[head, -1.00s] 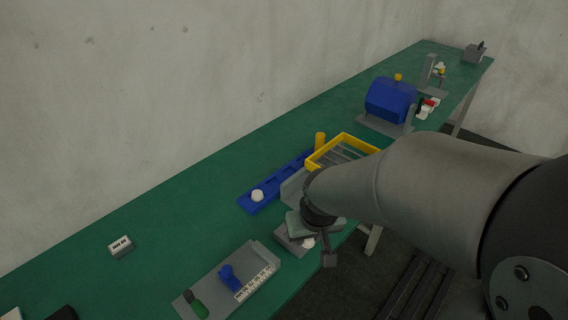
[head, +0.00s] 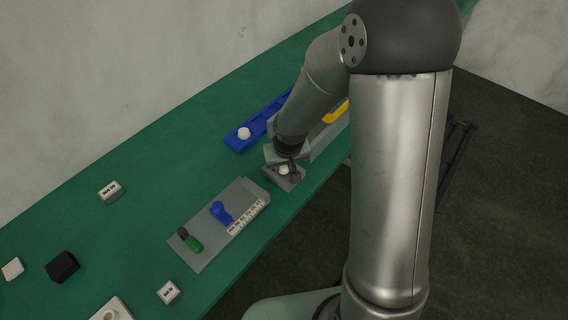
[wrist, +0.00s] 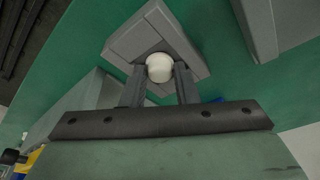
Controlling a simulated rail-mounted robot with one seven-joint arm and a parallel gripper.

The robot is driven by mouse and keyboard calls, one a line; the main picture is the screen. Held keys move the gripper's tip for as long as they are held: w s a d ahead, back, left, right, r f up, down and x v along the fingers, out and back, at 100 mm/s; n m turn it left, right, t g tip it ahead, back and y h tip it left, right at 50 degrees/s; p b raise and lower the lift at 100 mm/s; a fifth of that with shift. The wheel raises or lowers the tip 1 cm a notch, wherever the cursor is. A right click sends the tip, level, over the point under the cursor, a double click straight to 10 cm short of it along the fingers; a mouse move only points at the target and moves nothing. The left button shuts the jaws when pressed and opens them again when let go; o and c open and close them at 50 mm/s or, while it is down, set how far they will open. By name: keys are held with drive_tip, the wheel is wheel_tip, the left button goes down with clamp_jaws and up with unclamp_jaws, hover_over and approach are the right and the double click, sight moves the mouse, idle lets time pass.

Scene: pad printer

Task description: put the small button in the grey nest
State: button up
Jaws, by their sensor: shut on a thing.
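A small white rounded button (wrist: 159,66) sits between the two fingertips of my gripper (wrist: 160,74) in the wrist view. My gripper is shut on it. The grey nest (wrist: 143,38), a square block, lies directly behind and under the button in that view. In the head view my gripper is at the nest (head: 291,183), near the table's front edge, with the white button (head: 284,170) low over it. I cannot tell whether the button touches the nest; its seat is hidden by the button and fingers.
A blue rail (head: 263,121) behind the nest carries another white button (head: 244,133). A yellow-edged tray (head: 337,112) is close on the right.

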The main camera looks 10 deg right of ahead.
drive_tip(key=shift+f, duration=0.1)
drive_tip(key=shift+s+f+b, duration=0.45)
drive_tip(key=shift+f+b, duration=0.3)
drive_tip(key=shift+b, duration=0.05)
drive_tip(key=o, duration=0.9)
drive_tip(key=shift+c, duration=0.2)
drive_tip(key=shift+w+r+p, duration=0.1)
drive_tip(key=shift+r+p, duration=0.5)
drive_tip(key=shift+p, duration=0.1)
drive_tip(key=shift+o, duration=0.4)
drive_tip(key=p+v, duration=0.1)
drive_tip(key=v, duration=1)
drive_tip(key=shift+w+r, duration=0.25)
drive_tip(key=shift+r, duration=0.25)
drive_tip(key=s+d+r+g, duration=0.1)
drive_tip(key=s+d+r, duration=0.1)
drive_tip(key=s, duration=0.7)
drive_tip(key=s+d+r+m+g, duration=0.1)
drive_tip(key=s+d, duration=0.3)
drive_tip(key=s, duration=0.5)
drive_tip(key=shift+r+g, duration=0.4)
drive_tip(key=shift+r, duration=0.35)
